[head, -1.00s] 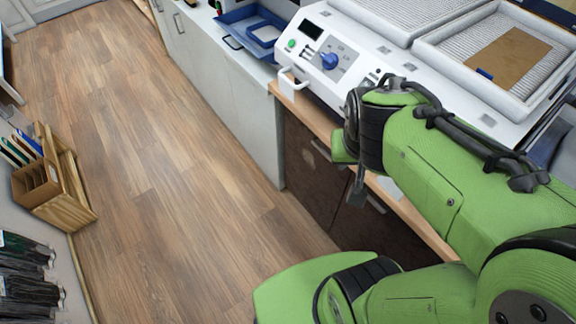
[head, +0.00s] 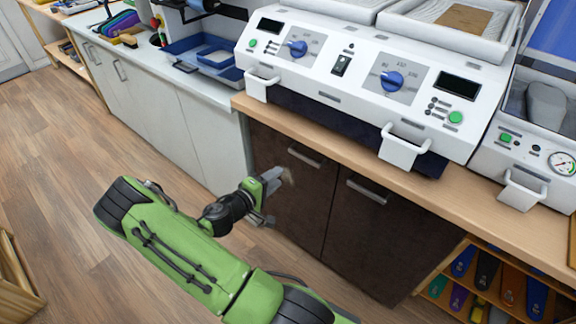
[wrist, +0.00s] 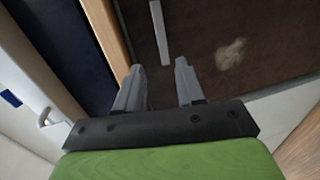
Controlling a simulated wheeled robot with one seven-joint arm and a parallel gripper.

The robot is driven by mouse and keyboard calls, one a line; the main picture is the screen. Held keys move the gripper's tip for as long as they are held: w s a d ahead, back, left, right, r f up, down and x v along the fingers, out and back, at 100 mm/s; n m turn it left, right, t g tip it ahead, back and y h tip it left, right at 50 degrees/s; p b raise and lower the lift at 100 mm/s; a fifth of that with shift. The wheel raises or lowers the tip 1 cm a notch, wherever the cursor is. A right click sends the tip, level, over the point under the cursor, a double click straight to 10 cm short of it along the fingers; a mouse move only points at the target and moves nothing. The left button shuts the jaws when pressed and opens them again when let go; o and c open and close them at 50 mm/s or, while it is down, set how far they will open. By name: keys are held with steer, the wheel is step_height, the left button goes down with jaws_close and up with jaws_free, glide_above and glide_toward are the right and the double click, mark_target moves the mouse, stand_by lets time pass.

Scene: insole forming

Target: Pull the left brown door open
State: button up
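The left brown door (head: 283,196) is closed in the cabinet under the wooden counter, with a silver bar handle (head: 305,156) near its top right. The right brown door (head: 368,235) beside it is also closed. My gripper (head: 277,182) is in front of the left door, a little below and to the left of its handle. In the wrist view my gripper (wrist: 159,75) has its two fingers apart with nothing between them. The handle (wrist: 160,32) lies beyond the fingertips there, apart from them, and a pale smudge (wrist: 231,54) shows on the brown door face.
A white machine (head: 370,75) with blue knobs and white handles stands on the wooden counter (head: 420,178) above the doors. White cabinets (head: 165,118) adjoin on the left. An open shelf of insoles (head: 500,285) is at the lower right.

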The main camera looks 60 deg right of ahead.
mark_target(304, 158)
steer(key=b+x, duration=0.1)
steer(key=x, duration=1.2)
steer(key=shift+d+f+b, duration=0.1)
steer(key=shift+d+b, duration=0.1)
steer(key=shift+b, duration=0.15)
steer(key=shift+s, duration=0.1)
steer(key=shift+c, duration=0.5)
jaws_close()
